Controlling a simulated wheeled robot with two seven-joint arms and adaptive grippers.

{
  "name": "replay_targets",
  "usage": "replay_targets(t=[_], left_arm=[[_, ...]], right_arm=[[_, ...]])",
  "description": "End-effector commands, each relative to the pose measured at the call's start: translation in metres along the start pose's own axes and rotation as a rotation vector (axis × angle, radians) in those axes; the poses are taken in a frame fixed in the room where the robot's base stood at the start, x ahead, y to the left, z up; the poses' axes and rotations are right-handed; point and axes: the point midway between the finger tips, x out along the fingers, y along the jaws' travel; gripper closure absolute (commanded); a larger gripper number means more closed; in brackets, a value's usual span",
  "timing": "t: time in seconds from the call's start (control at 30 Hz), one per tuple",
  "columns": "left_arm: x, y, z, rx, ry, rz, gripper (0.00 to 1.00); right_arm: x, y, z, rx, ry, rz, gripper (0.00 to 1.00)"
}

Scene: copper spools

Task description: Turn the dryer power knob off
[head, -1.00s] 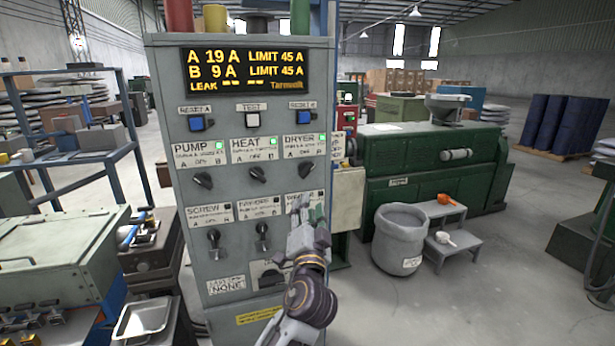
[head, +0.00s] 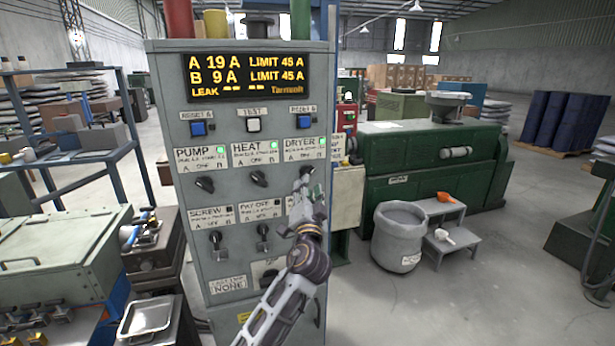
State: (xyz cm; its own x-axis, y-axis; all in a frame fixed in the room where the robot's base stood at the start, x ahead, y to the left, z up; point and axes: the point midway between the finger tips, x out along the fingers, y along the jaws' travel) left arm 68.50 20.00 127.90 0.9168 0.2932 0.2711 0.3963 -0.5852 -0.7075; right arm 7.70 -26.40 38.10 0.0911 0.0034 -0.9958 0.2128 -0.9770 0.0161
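The grey control panel (head: 240,215) stands upright in front of me. Its DRYER label (head: 304,147) is at the right of the upper knob row, with a green lamp (head: 322,142) lit beside it. The dark dryer knob (head: 307,170) is below the label, partly covered by my fingertips, so its pointing direction is hard to read. Contact and finger opening are too small to tell. My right gripper is not in view.
The pump knob (head: 205,184) and heat knob (head: 258,179) are to the left, both with green lamps lit. The screw (head: 214,238) and pay-off (head: 262,231) switches are below. The display (head: 247,77) reads A 19 A, B 9 A. A grey bin (head: 400,237) stands right.

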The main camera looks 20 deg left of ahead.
Motion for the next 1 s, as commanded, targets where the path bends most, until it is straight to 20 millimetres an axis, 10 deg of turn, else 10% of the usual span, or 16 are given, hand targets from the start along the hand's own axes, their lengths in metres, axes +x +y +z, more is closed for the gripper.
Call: replay_targets(t=[0.43,1.0], left_arm=[[0.044,-0.001,-0.001,-0.001,0.0,0.0,0.65],[0.05,0.0,0.0,-0.001,0.0,0.001,0.77]], right_arm=[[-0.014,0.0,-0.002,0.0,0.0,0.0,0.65],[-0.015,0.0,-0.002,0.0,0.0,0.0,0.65]])
